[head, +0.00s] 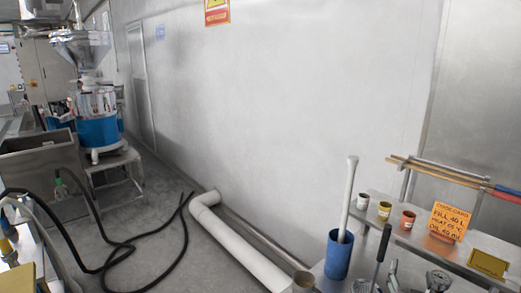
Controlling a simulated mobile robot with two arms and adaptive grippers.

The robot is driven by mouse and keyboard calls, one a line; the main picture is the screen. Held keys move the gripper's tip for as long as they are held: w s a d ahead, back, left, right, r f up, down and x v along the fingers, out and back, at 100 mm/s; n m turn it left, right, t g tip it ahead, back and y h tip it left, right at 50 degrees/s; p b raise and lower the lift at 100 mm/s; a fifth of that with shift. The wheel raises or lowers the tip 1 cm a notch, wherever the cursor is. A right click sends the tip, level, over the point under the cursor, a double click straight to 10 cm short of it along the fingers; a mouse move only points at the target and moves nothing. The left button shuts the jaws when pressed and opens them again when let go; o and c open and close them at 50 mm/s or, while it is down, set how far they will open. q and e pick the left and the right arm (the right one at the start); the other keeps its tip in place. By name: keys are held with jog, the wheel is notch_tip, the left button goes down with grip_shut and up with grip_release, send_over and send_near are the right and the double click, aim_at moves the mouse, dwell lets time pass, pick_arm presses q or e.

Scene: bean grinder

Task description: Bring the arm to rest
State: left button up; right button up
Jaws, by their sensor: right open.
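My right gripper (378,280) shows only in part at the bottom edge, among grey metal parts, and is hard to make out. It is open, and I see nothing held between its fingers. It is low over the near edge of the metal bench (405,247), close to a dark-handled tool (382,245) and right of a blue cylinder (339,257). A long white rod (348,195) stands tilted in the blue cylinder. My left gripper is not in view.
Small cups (384,210) and an orange card (449,221) stand on the bench. Behind them, long rods (440,172) lie on a rack. A white pipe (240,247) and black hose (125,247) lie on the floor. A blue and steel grinder (96,120) stands at back left.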

jog(key=s+a+r+n+t+y, duration=0.2)
jog(key=a+n+y, duration=0.15)
jog(key=a, duration=0.25)
jog(key=s+a+r+n+t+y, duration=0.1)
jog(key=a+r+n+y, duration=0.1)
jog(key=a+y, duration=0.4)
jog(key=s+a+r+n+t+y, duration=0.2)
jog(key=a+n+y, duration=0.15)
jog(key=a, duration=0.35)
jog(key=s+a+f+n+g+y, duration=0.5)
jog(key=s+a+f+g, duration=0.4)
jog(key=s+a, duration=0.2)
jog(key=s+d+f+m+g+h, duration=0.7)
jog(key=s+d+f+g+h, duration=0.25)
jog(key=s+d+f, duration=0.55)
notch_tip(320, 180, down, 23)
jog(key=s+a, duration=0.2)
jog(key=s+d+f+g, duration=0.1)
jog(key=s+d+f, duration=0.1)
jog(key=s+f, duration=1.5)
jog(key=shift+s+d+f+n, duration=0.25)
jog(key=shift+d+f+n, duration=0.05)
jog(key=shift+d, duration=0.1)
